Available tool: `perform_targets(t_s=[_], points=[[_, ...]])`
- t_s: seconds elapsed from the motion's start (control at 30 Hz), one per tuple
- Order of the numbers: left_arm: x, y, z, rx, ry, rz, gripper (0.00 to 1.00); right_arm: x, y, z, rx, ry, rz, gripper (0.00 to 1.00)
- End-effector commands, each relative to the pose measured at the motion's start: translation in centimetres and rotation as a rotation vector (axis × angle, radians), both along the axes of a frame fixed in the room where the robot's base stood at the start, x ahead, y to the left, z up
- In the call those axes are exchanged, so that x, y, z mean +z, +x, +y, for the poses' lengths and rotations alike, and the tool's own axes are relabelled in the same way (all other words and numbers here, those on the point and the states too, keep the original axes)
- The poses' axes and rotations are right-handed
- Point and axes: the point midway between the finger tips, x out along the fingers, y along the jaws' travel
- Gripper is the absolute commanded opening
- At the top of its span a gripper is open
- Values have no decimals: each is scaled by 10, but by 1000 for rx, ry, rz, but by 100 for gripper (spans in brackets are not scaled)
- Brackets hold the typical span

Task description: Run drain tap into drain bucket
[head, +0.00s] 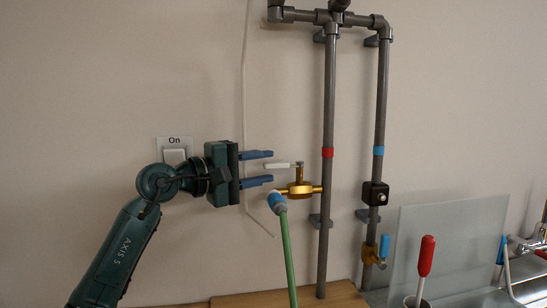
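A green hose (288,258) with a blue-grey end fitting (277,203) hangs below this tap. My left gripper (270,166) is open, its two blue fingers pointing right. No bucket is clearly visible. My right gripper is not in view.
A second pipe (382,110) has a blue band, a black box (375,194) and a brass tap with a blue lever (384,247). A wall switch (175,156) is marked On. A clear panel (450,240) and red-handled tool (426,257) stand at right. A wooden surface (240,302) lies below.

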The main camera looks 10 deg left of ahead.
Motion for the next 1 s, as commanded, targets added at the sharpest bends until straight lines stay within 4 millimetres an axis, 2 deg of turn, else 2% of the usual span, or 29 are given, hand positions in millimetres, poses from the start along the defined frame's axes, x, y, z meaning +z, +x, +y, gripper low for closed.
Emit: perform_targets(t_s=[0.1,0.23,0.57,1.0], points=[[2,12,-14,-3,-1,1,35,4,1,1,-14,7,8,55],[1,20,-21,-1,0,0,35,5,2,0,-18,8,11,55],[-1,23,-23,0,1,0,35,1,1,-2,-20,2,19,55],[-1,23,-23,0,1,1,0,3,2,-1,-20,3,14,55]])
